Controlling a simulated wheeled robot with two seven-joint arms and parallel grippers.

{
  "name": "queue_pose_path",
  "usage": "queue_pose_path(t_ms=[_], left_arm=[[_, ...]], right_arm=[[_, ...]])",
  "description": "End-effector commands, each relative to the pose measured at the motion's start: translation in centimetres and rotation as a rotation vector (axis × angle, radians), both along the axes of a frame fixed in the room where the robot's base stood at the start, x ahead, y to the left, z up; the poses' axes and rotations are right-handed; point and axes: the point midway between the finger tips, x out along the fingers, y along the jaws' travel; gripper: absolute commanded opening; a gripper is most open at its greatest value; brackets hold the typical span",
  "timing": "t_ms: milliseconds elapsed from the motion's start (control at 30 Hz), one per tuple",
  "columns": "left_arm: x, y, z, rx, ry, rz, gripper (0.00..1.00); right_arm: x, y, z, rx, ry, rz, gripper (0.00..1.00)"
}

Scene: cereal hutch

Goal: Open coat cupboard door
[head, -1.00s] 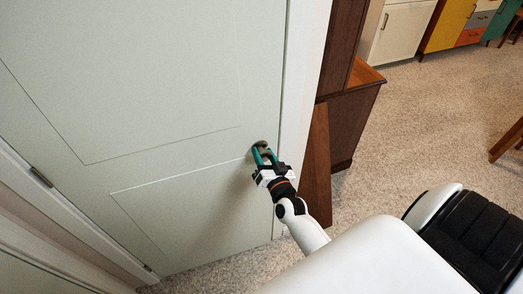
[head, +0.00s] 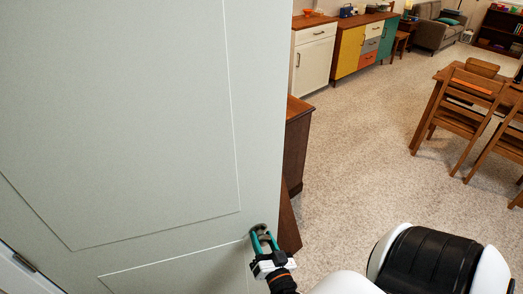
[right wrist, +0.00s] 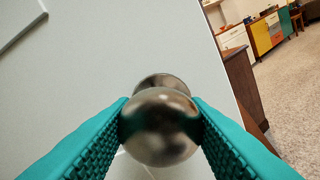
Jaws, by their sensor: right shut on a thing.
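The pale grey-green cupboard door (head: 150,130) fills the left half of the head view. Its hinge (head: 25,262) is at the left edge. The round metal knob (head: 258,228) sits near the door's right edge. My right gripper (head: 264,240) is shut on the knob; in the right wrist view its teal ribbed fingers press on both sides of the knob (right wrist: 160,128). The door's right edge stands directly against the room behind, with no jamb showing beside it, so the door looks swung out from its frame. My left gripper is not in view.
A dark wooden cabinet (head: 296,145) stands just behind the door's free edge. A white cabinet (head: 313,60) and a coloured sideboard (head: 362,42) stand farther back. Wooden chairs (head: 464,108) and a table are at the right. The carpet (head: 360,150) between is clear.

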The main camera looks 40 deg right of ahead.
Motion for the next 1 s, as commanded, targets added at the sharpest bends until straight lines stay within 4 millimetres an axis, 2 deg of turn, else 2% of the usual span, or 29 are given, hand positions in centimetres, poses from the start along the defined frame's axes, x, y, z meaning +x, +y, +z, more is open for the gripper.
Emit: queue_pose_path(t_ms=[67, 100, 200, 567, 667, 1000], left_arm=[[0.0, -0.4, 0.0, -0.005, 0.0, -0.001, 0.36], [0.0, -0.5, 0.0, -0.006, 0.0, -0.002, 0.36], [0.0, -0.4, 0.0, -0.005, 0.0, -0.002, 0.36], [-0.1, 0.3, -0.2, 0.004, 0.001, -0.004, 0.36], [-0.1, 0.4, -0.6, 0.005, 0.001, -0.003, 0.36], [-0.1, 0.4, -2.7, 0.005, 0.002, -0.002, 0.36]], right_arm=[[0.0, 0.0, -0.1, 0.003, 0.0, -0.002, 0.0], [0.0, 0.0, -0.1, 0.003, 0.0, -0.002, 0.44], [-0.1, -0.1, -0.1, 0.003, 0.0, -0.003, 0.6], [-0.5, 0.1, -0.2, 0.004, 0.002, -0.002, 0.62], [-1.6, 0.6, -0.4, 0.003, 0.003, -0.001, 0.62], [-8.2, 3.3, -0.4, 0.004, 0.003, -0.002, 0.62]])
